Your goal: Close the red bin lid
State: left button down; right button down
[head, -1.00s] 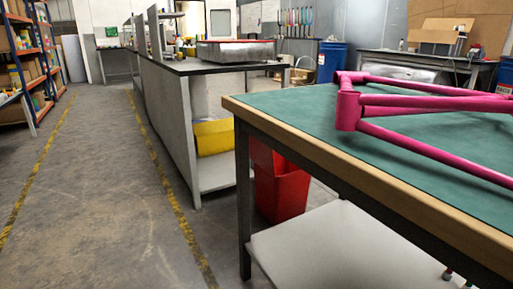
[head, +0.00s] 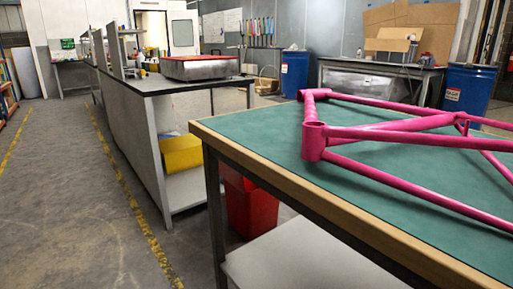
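A red bin (head: 252,208) stands on the floor behind and under the near table. The table's leg and edge hide part of it. A darker red part shows at its top, just under the tabletop. I cannot tell whether this is the lid, or whether the lid is open or shut. Neither of my grippers is in view.
The near table (head: 233,121) has a green top, a lower shelf (head: 305,262) and a pink bicycle frame (head: 375,135) on it. A long grey bench (head: 138,140) stands beyond, with a yellow bin (head: 182,153) on its shelf. The floor at left (head: 60,210) is clear.

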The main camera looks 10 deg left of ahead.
aim_at(234, 177)
jog(key=i+j+z, duration=0.15)
jog(key=j+z, duration=0.25)
jog(key=i+j+z, duration=0.15)
jog(key=z, duration=0.2)
jog(key=j+z, duration=0.4)
